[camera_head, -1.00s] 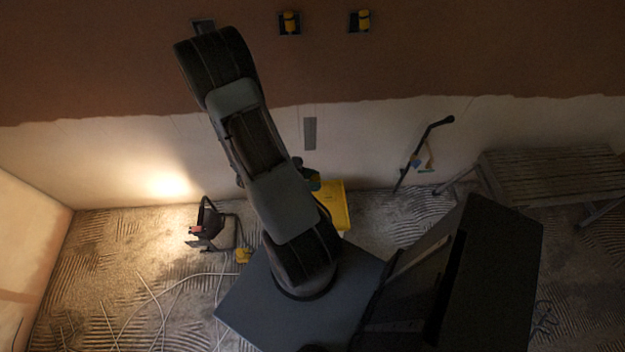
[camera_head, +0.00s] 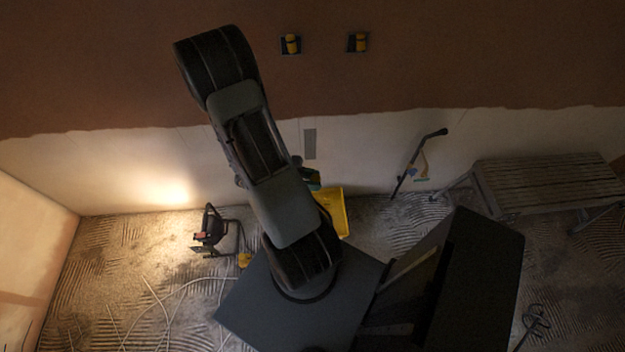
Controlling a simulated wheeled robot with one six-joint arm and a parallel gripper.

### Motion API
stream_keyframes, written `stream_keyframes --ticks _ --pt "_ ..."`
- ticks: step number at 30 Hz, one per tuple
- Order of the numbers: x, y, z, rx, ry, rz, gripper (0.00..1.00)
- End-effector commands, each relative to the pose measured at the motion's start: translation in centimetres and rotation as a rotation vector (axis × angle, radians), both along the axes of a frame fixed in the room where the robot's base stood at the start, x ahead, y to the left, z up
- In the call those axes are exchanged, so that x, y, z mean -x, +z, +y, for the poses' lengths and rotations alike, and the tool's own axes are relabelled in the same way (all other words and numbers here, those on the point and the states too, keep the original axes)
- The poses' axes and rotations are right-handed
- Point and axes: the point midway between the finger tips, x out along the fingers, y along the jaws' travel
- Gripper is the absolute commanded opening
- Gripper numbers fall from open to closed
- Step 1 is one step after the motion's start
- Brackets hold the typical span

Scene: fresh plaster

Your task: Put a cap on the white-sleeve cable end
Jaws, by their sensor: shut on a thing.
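The white-sleeve cable end cannot be made out. My arm rises from my base across the middle of the view and hides part of the wall and floor. My gripper is not in view; it and whatever it holds are hidden behind the arm or out of frame.
A yellow tray (camera_head: 341,221) lies on the floor beside my arm. A lit work lamp (camera_head: 210,232) stands left, with loose pale cables (camera_head: 160,305) in front. A slatted bench (camera_head: 545,182) stands right, and a long-handled tool (camera_head: 413,165) leans on the wall.

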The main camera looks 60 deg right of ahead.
Motion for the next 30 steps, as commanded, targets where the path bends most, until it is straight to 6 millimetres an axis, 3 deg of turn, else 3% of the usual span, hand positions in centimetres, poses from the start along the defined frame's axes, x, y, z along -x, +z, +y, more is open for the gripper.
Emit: stream_keyframes --ticks 30 --pt "-0.1 7.5 0.0 0.001 0.0 -0.003 0.07"
